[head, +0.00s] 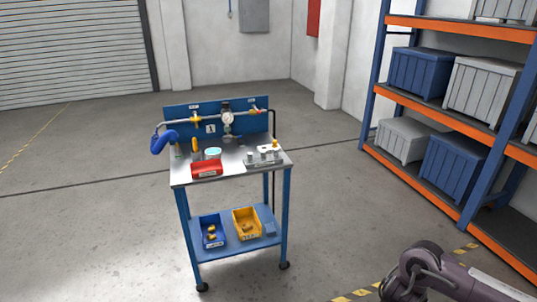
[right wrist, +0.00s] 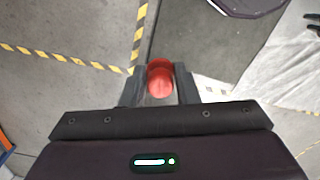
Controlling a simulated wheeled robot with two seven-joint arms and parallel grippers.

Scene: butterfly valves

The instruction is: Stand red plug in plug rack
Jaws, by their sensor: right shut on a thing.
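The red plug (right wrist: 160,78) is between the two dark fingers of my right gripper (right wrist: 158,86) in the right wrist view. The gripper is shut on it and holds it above the floor. In the head view part of my right arm shows at the lower right, well away from the workbench; the plug cannot be made out there. A grey rack (head: 264,162) with several small upright pieces stands on the right of the workbench top (head: 233,170); it looks like the plug rack. My left gripper is not in view.
Shelving (head: 460,50) with crates stands right. Floor between is clear.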

